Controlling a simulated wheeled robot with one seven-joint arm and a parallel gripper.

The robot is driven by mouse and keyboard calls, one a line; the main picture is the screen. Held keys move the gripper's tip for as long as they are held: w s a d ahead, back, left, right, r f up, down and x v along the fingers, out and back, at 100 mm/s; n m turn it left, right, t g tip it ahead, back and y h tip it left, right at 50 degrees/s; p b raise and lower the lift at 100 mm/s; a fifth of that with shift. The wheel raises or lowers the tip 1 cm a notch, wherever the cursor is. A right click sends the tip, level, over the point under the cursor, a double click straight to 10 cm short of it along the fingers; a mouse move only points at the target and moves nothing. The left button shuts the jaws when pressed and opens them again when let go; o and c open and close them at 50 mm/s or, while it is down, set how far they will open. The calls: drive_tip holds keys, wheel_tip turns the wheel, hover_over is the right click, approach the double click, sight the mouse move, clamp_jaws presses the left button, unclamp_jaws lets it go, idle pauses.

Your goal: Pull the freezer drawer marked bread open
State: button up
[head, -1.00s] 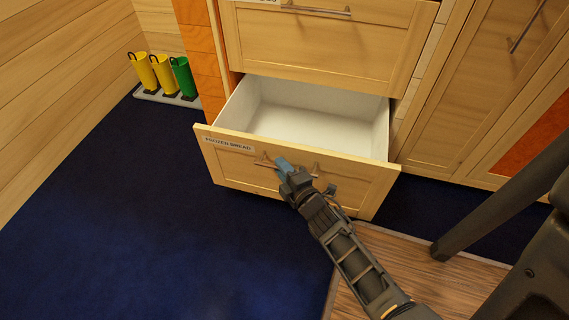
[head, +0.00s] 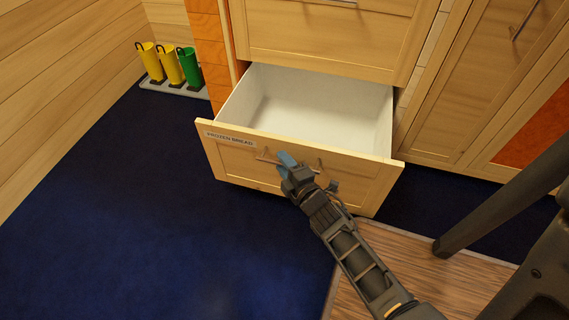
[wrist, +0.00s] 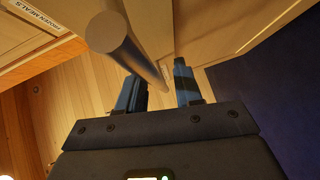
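The freezer drawer (head: 220,165) bears a white label (head: 231,138) reading FROZEN BREAD. It stands well out from the cabinet, and its white inside shows empty. Its bar handle (head: 268,158) is on the front panel, partly hidden by my gripper (head: 289,162). In the wrist view the bar (wrist: 125,50) runs close to the camera and passes between the two blue fingers of my gripper (wrist: 160,82). The contact itself is partly hidden.
A closed drawer (head: 325,35) is above. A tall cabinet door (head: 480,90) is at right. Yellow and green boots (head: 170,67) stand on a tray by the left wall. Dark blue floor (head: 130,210) lies clear left of and before the drawer.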

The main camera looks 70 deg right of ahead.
drive_tip(key=p+v, duration=0.2)
drive_tip(key=v, duration=0.5)
drive_tip(key=shift+s+a, duration=0.25)
drive_tip(key=shift+s, duration=0.05)
drive_tip(key=shift+r, duration=0.1)
idle(0.4)
drive_tip(key=w+a+r+n+t+y+b, duration=0.1)
drive_tip(key=w+a+r+t+y+b, duration=0.2)
drive_tip(key=a, duration=0.6)
drive_tip(key=s+a+r+m+y+p, duration=0.2)
drive_tip(key=s+a+r+m, duration=0.2)
drive_tip(key=s+a+r, duration=0.35)
drive_tip(key=s+a+r+m+y+p, duration=0.1)
drive_tip(key=s+a+r+m+y, duration=0.2)
drive_tip(key=r, duration=0.4)
drive_tip(key=s+r+m+y, duration=0.2)
drive_tip(key=s+r+y, duration=0.15)
drive_tip(key=r, duration=0.35)
wheel_tip(320, 180, up, 29)
drive_tip(key=p, duration=2.9)
drive_tip(key=shift+s+a+f+g+h, duration=0.15)
drive_tip(key=shift+s+g+h, duration=0.1)
drive_tip(key=shift+g+h, duration=0.2)
